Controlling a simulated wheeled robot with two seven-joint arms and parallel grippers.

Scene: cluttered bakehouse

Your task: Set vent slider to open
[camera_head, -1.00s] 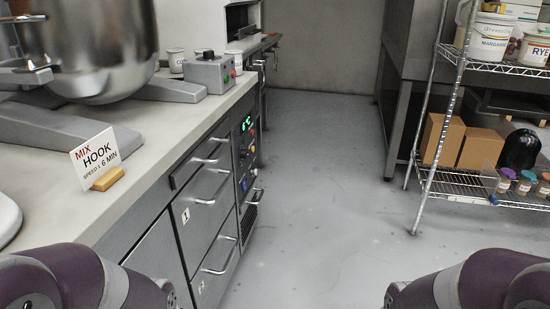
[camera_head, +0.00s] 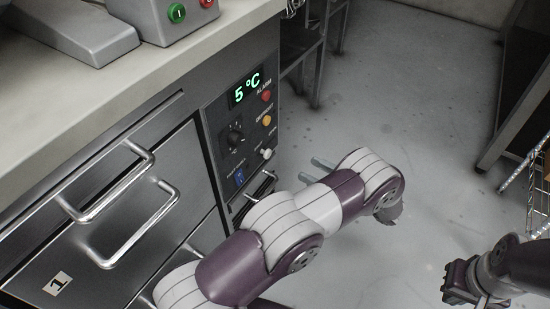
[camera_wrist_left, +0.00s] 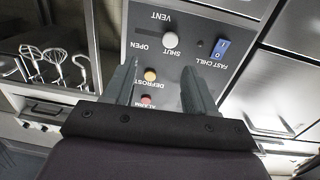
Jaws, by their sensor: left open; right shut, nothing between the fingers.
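The vent slider's pale round knob (camera_head: 266,153) is on the dark control panel (camera_head: 217,118) at the end of the counter. My left gripper (camera_head: 306,162) is open and empty, right of the panel in the head view. In the left wrist view its fingers (camera_wrist_left: 158,68) point toward the panel, with the knob beyond the tips and apparently not touched. My right gripper (camera_head: 458,285) is shut and empty, low at the right.
The panel also bears a 5 °C display (camera_head: 246,91), a dial (camera_head: 236,134), red (camera_head: 267,96) and amber (camera_head: 266,120) buttons and a blue switch (camera_head: 240,176). Drawer handles (camera_head: 122,182) stick out at left. Wire shelving (camera_head: 538,190) stands at the right edge. The floor between is clear.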

